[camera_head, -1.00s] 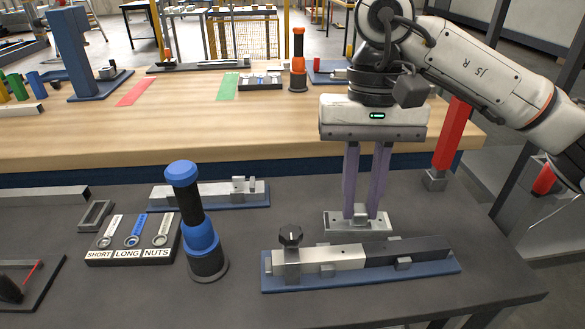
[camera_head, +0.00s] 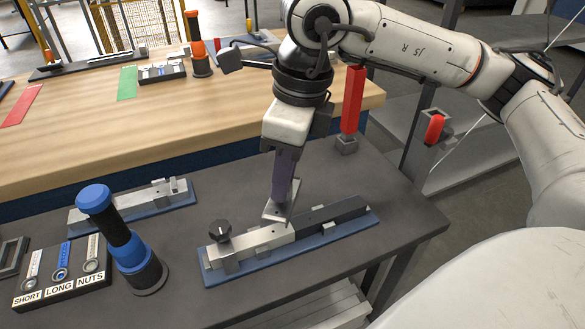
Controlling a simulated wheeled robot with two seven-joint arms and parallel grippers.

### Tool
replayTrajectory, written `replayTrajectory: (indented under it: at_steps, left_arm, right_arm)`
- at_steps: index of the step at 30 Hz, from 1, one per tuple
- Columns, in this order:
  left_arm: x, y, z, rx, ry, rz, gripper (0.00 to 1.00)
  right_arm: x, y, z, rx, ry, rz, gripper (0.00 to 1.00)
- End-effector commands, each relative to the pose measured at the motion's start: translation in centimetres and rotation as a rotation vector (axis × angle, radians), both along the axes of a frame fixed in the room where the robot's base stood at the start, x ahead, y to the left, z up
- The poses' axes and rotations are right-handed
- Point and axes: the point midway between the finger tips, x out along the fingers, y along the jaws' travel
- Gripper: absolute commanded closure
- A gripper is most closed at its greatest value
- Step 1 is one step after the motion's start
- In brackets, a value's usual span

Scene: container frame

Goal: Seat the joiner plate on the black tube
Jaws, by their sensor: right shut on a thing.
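My right gripper (camera_head: 282,207) is shut on the joiner plate (camera_head: 272,214), a light grey metal plate partly hidden by the fingers. The plate is at the far side of the fixture, close to where a silver tube (camera_head: 256,242) meets the black tube (camera_head: 348,207). I cannot tell whether the plate touches either tube. The two tubes lie end to end in a blue-based fixture (camera_head: 290,257), with a black knob (camera_head: 220,230) clamped over the silver one. The left gripper is not in view.
A blue and black power driver (camera_head: 136,258) stands left of the fixture. Beside it are a fastener tray (camera_head: 62,285) labelled SHORT, LONG, NUTS and another blue-based fixture (camera_head: 135,207). A red post (camera_head: 352,100) stands behind, right of the gripper. The dark table (camera_head: 392,222) is bare right of the fixture.

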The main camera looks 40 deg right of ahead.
Motion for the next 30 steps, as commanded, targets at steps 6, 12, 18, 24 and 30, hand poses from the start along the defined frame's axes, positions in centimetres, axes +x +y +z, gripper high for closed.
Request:
replayTrajectory:
  at_steps: [6, 12, 18, 24, 30]
  left_arm:
    - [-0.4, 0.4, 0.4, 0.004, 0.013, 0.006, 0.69]
    - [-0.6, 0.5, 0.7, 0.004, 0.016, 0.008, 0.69]
    - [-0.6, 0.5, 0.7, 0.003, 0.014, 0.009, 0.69]
    - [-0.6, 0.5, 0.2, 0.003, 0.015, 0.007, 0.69]
    - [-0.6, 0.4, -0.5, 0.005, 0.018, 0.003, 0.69]
  right_arm:
    - [-0.8, -0.3, 0.5, 0.000, -0.002, -0.491, 1.00]
    - [-1.2, -0.5, 0.6, 0.000, -0.002, -0.797, 1.00]
    - [-1.4, -0.6, 0.4, 0.001, 0.000, -0.910, 1.00]
    - [-1.4, -0.6, -0.5, 0.000, 0.000, -0.915, 1.00]
    - [-1.4, -0.7, -2.1, 0.000, 0.000, -0.915, 1.00]
